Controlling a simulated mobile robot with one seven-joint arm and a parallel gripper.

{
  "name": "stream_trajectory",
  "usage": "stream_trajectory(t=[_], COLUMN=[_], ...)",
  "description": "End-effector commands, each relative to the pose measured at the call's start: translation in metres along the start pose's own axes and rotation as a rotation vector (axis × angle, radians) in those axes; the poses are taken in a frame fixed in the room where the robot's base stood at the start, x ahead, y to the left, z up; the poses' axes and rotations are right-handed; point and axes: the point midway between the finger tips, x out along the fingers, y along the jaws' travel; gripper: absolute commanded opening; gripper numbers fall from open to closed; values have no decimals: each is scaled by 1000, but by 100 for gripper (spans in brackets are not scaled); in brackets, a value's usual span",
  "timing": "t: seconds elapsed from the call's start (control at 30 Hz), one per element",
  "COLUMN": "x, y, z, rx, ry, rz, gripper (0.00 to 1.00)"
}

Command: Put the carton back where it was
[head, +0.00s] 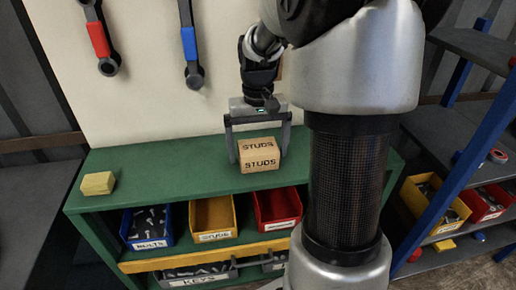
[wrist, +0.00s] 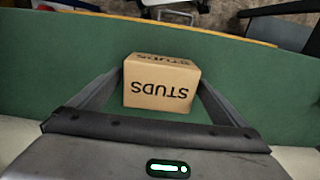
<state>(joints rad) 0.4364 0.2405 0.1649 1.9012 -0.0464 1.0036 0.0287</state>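The carton (head: 260,162) is a small tan box marked STUDS, above the green top of the shelf unit (head: 170,165). In the wrist view the carton (wrist: 161,84) sits between my fingers, its lettering upside down. My gripper (head: 259,157) points down with one finger along each side of the carton. In the wrist view my gripper (wrist: 161,80) shows both fingertips meeting the carton's sides, with no clear gap. It looks shut on the carton. I cannot tell whether the carton's underside touches the green top.
A yellow block (head: 98,183) lies at the green top's left end. Below are a blue bin of bolts (head: 147,226), a yellow bin (head: 213,220) and a red bin (head: 277,208). Wrenches (head: 190,45) hang behind. A blue-framed rack (head: 467,160) stands right.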

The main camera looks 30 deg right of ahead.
Motion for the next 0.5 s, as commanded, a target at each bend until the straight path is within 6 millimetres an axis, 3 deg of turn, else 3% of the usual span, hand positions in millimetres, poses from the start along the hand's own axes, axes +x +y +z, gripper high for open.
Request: stream_trajectory(t=[0.27,0.5], x=[-15,-66], y=[0,0], z=[-1,-1], rx=[0,-1], ry=[3,5], rz=[1,1], gripper=[97,97])
